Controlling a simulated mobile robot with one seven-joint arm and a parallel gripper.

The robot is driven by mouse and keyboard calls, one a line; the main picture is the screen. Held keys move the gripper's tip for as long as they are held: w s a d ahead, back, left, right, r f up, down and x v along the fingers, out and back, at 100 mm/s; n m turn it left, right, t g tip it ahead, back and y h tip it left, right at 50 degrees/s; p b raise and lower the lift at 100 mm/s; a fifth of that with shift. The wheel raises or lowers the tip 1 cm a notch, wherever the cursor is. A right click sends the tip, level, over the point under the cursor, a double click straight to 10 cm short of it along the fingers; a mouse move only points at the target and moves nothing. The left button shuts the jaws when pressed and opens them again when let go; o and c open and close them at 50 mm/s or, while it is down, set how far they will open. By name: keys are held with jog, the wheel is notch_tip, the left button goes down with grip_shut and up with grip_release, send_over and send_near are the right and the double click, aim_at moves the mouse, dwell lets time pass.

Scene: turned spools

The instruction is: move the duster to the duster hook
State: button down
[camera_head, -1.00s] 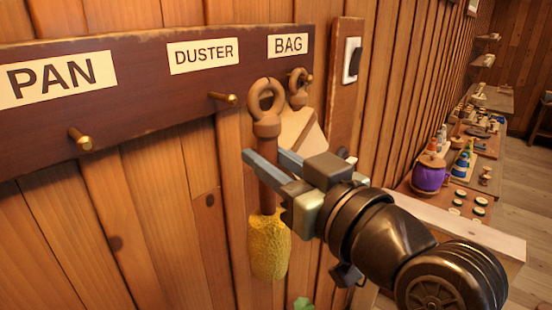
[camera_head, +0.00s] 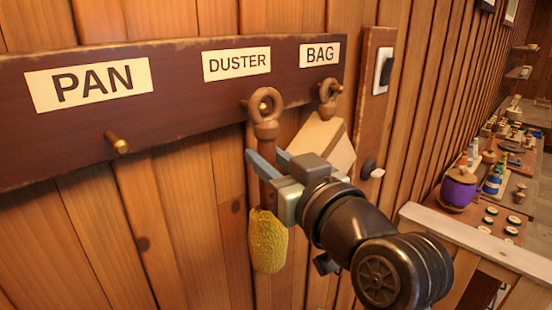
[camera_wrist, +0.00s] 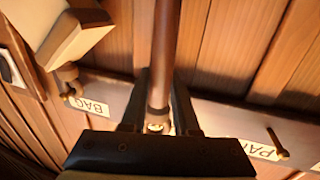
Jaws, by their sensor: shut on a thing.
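The duster has a brown wooden handle with a ring on top and a yellow fuzzy head (camera_head: 268,242). It hangs upright below the DUSTER label (camera_head: 237,63) on the dark rack board. My gripper (camera_head: 266,160) is shut on the handle below the ring. The brass tip of the duster hook (camera_head: 265,107) shows within the ring opening; I cannot tell for certain whether the ring is around the hook or only in front of it. In the wrist view, the brown handle (camera_wrist: 165,45) runs between my gripper's fingers (camera_wrist: 160,95).
A beige item (camera_head: 325,143) hangs from the BAG hook close on the right of the duster. The PAN hook (camera_head: 117,143) is bare. A switch plate (camera_head: 383,70) is on the wall further right. A bench with several jars and spools stands at the right.

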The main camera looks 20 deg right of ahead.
jog(key=shift+w+a+r, duration=0.2)
jog(key=shift+w+a, duration=0.05)
jog(key=shift+w, duration=0.35)
jog(key=shift+w+a+f+b, duration=0.3)
jog(key=shift+w+f, duration=0.1)
jog(key=shift+w, duration=0.1)
jog(key=shift+f, duration=0.1)
jog(key=shift+w, duration=0.15)
jog(key=c, duration=0.6)
grip_release()
jog(key=shift+f, duration=0.1)
